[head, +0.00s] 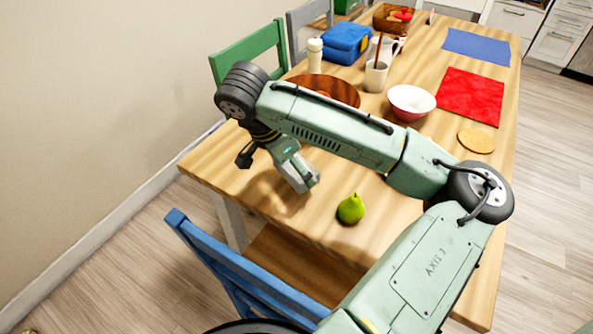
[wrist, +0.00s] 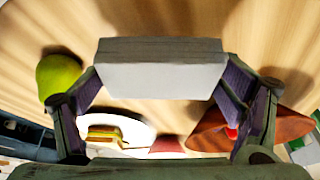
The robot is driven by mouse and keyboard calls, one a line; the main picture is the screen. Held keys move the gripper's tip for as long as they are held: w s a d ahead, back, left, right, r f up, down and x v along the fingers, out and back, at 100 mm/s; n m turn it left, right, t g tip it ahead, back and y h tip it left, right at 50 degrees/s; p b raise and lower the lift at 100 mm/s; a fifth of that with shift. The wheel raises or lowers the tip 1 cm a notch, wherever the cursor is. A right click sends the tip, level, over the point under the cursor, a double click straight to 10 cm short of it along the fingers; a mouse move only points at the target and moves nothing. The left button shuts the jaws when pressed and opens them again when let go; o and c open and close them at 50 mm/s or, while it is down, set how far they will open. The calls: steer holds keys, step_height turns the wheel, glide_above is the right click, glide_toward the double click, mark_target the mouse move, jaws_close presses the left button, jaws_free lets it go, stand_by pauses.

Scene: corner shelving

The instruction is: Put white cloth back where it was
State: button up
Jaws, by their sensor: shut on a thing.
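My gripper (head: 303,181) hangs low over the near left part of the wooden table (head: 215,160). It is shut on a pale, block-shaped white-grey thing (wrist: 160,68), which I take for the folded white cloth. In the wrist view it lies across the gap between the two fingers. In the head view only a small pale part of it shows at the fingertips. I cannot tell whether it touches the table.
A green pear (head: 351,208) stands close right of my gripper. A blue chair (head: 225,262) stands at the near edge.

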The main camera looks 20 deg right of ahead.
mark_target(296, 174)
steer(key=shift+d+f, duration=0.1)
steer(key=shift+d, duration=0.25)
steer(key=shift+f, duration=1.7)
steer(key=shift+f, duration=0.15)
steer(key=o, duration=0.8)
steer(key=shift+o, duration=0.2)
